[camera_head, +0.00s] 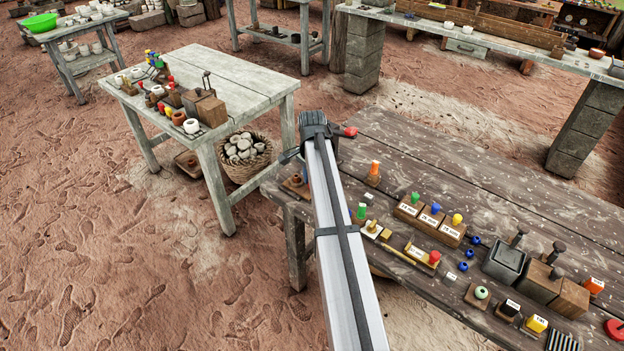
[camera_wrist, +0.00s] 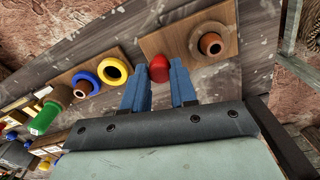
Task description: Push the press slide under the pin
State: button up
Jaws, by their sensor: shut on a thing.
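In the wrist view my gripper (camera_wrist: 159,80) has its two blue fingers shut on a small red rounded piece (camera_wrist: 159,68).
Left in the wrist view are a yellow ring (camera_wrist: 112,71), a blue ring and a green cylinder (camera_wrist: 44,118). In the head view, labelled blocks (camera_head: 428,218), a red knob (camera_head: 434,256) and dark metal boxes (camera_head: 504,262) crowd the bench's right. Its back planks are mostly clear.

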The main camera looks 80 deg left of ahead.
grip_shut()
jog(key=w+a, duration=0.2)
jog(key=a, duration=0.1)
jog(key=shift+w, duration=0.4)
jog(key=shift+d, duration=0.1)
jog(key=o, duration=0.8)
grip_release()
notch_tip(320, 180, up, 14)
jog(key=shift+f, duration=0.1)
